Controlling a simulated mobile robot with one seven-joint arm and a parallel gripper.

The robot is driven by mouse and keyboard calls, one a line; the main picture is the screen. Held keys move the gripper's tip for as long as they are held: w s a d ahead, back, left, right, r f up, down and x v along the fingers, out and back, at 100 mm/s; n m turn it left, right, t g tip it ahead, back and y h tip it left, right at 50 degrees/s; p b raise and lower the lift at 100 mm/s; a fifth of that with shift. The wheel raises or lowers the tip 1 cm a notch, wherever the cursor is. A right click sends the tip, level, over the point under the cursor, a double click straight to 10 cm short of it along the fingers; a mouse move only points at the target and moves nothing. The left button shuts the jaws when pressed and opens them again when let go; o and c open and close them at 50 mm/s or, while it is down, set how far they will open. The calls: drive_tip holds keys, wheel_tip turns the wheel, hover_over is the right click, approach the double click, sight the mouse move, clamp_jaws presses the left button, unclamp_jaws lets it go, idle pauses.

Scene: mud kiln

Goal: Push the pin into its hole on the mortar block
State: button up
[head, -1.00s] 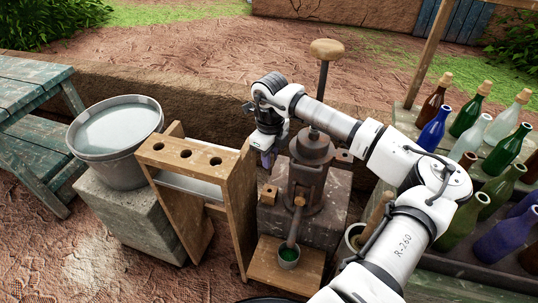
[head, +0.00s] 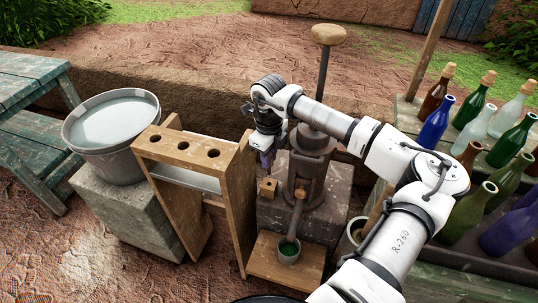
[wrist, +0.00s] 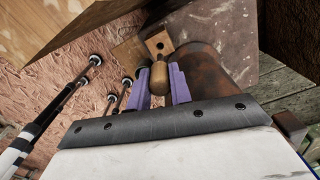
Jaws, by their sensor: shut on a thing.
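My gripper (wrist: 160,88), with purple fingers, is shut on the pin (wrist: 159,78), a rounded wooden peg that shows between the fingertips in the wrist view. Just ahead of the pin is a small wooden block (wrist: 159,43) with a dark round hole in its face. The pin's far end and its gap to the hole cannot be made out. In the head view my gripper (head: 267,157) hangs just above and behind the small wooden block (head: 268,187), which sits at the left side of the dark metal mortar (head: 312,165). The pin is hidden there.
A wooden rack (head: 235,185) with round holes stands close left of my gripper. A bucket of water (head: 72,135) is farther left. A tall rod with a wooden knob (head: 327,34) rises from the mortar. A green-filled cup (head: 288,251) is below the spout; several bottles (head: 433,130) stand right.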

sight(269, 173)
drive_tip(key=shift+f+b, duration=1.15)
drive_tip(key=shift+f, duration=0.5)
drive_tip(key=shift+b, duration=0.8)
idle(0.5)
drive_tip(key=shift+f+b, duration=2.1)
drive_tip(key=shift+f, duration=0.35)
drive_tip(key=shift+s+a+f+b, duration=0.1)
drive_tip(key=shift+s+f+b, duration=0.05)
drive_tip(key=shift+f+b, duration=0.35)
drive_tip(key=shift+r, duration=0.2)
drive_tip(key=shift+r+p, duration=0.6)
drive_tip(key=shift+r, duration=0.1)
drive_tip(key=shift+r+p, duration=0.6)
drive_tip(key=shift+r, duration=0.8)
